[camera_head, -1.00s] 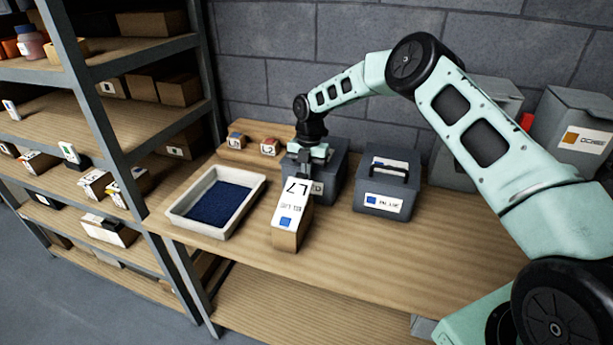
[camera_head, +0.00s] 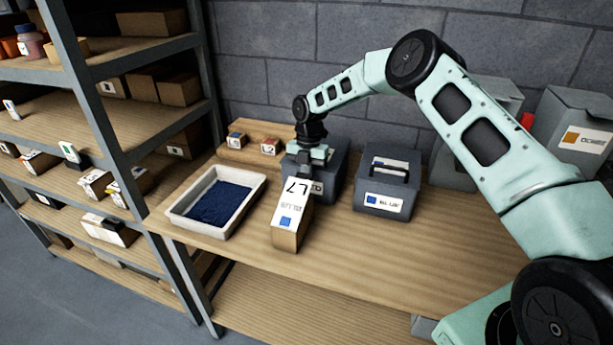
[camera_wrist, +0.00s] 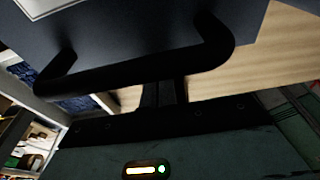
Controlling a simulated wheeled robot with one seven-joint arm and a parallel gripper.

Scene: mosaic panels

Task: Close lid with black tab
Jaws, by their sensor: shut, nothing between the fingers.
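A dark grey box (camera_head: 329,176) stands at the back of the bench, partly hidden by my gripper and a carton. Its label is partly covered. My gripper (camera_head: 305,170) points down at its left front and is shut and empty. In the wrist view, a black handle-like bar (camera_wrist: 140,72) on a blue-grey panel (camera_wrist: 130,38) crosses just in front of the shut fingers (camera_wrist: 163,95). I cannot tell whether they touch it. A second dark grey box (camera_head: 384,203), labelled BLUE, stands to the right with a black handle (camera_head: 390,168). No raised lid is clearly visible.
A carton (camera_head: 288,238) marked L7 BLUE stands in front of my gripper. A white tray (camera_head: 255,203) of blue pieces lies to the left. Small L-marked blocks sit on a wooden stand (camera_head: 252,152) behind. The bench's right front (camera_head: 400,255) is clear.

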